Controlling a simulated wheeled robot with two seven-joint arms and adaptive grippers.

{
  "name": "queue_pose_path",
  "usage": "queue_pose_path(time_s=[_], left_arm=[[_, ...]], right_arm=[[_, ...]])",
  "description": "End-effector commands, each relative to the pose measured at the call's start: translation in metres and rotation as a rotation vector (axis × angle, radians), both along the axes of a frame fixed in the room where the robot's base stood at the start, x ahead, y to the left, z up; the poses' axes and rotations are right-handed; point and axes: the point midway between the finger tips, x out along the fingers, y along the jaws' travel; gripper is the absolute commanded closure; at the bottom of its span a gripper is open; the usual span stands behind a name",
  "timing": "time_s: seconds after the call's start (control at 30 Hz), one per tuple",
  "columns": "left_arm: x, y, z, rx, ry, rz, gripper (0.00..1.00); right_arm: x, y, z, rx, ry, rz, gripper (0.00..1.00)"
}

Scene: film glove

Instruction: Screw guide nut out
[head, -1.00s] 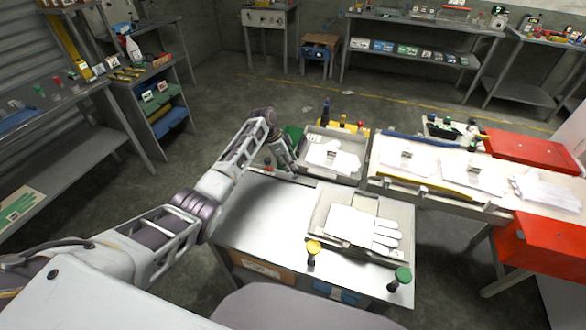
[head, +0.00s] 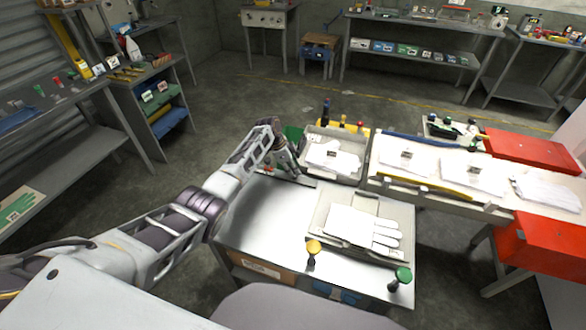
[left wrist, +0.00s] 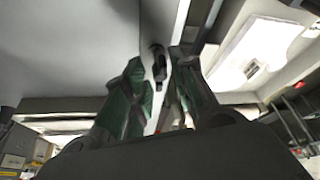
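My left gripper (head: 288,168) is at the far left corner of the metal table, beside the grey tray with a white glove. In the left wrist view its two green-padded fingers (left wrist: 158,92) stand apart. A small dark knob-like part (left wrist: 158,66) shows between and beyond the fingertips, on a pale edge. It may be the guide nut, but I cannot tell for sure. No contact with it is clear. A small reddish bit (left wrist: 182,120) shows lower between the fingers. In the head view the arm and gripper hide most of this spot. My right gripper is not in view.
The metal table (head: 262,215) holds a tray with a flat white glove (head: 350,225). A yellow-topped knob (head: 313,247) and a green-topped knob (head: 402,275) stand at its front edge. A grey tray (head: 349,178) lies just right of my gripper. Red boxes (head: 540,240) are at right.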

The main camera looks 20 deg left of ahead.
Motion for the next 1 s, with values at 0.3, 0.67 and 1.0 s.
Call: queue_pose_path(time_s=[0.3,0.67,1.0], left_arm=[[0.0,0.0,0.0,0.0,0.0,0.0,1.0],[0.0,0.0,0.001,0.0,0.0,0.026,1.0],[-0.001,0.0,0.003,0.0,0.0,0.141,1.0]], right_arm=[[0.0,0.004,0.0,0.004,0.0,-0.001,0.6],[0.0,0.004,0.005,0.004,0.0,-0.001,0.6],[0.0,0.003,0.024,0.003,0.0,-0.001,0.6]])
